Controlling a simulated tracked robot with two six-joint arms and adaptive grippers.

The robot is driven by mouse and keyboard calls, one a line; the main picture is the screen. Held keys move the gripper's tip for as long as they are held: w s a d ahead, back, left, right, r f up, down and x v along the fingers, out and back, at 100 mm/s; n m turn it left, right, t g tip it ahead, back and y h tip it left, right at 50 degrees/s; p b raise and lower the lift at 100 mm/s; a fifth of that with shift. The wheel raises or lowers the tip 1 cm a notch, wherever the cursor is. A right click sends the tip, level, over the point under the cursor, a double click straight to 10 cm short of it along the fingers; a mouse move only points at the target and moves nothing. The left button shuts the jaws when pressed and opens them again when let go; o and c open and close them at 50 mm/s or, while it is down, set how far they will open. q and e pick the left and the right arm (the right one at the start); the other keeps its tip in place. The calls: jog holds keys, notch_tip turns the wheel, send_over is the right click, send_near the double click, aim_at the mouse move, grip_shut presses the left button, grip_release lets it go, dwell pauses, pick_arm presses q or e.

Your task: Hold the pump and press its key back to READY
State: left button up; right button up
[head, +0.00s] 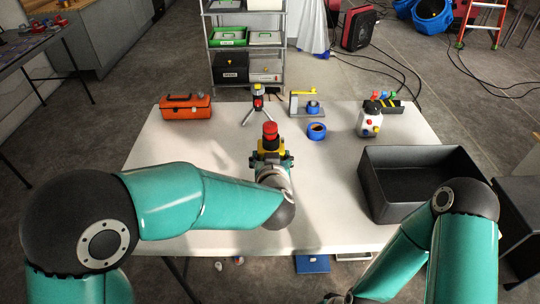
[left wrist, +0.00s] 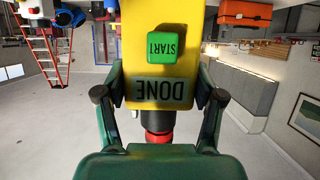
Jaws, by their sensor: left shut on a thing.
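The pump (head: 268,146) is yellow with a red and black end, over the middle of the white table. My left gripper (head: 271,158) is shut on its yellow body. In the left wrist view, which is upside down, the pump's yellow face (left wrist: 160,67) sits between the two fingers of the left gripper (left wrist: 160,95). The face carries a green key (left wrist: 166,49) marked START and the label DONE. No READY label shows. My right arm comes in at the lower right of the head view, and its gripper is out of the picture.
On the white table (head: 200,150) are an orange toolbox (head: 186,107), a small tripod device (head: 257,98), a blue ring (head: 317,131), a white bottle-like thing (head: 368,122) and a large black bin (head: 440,158) at right. Shelves (head: 245,45) stand behind.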

pick_arm(q)
jog(key=shift+f+b, duration=3.45)
jog(key=shift+f, duration=1.45)
pick_arm(e)
notch_tip(320, 180, down, 7)
jog(key=shift+f, duration=0.15)
pick_arm(q)
jog(key=shift+f, duration=0.4)
pick_arm(e)
jog(key=shift+f, duration=0.3)
grip_shut()
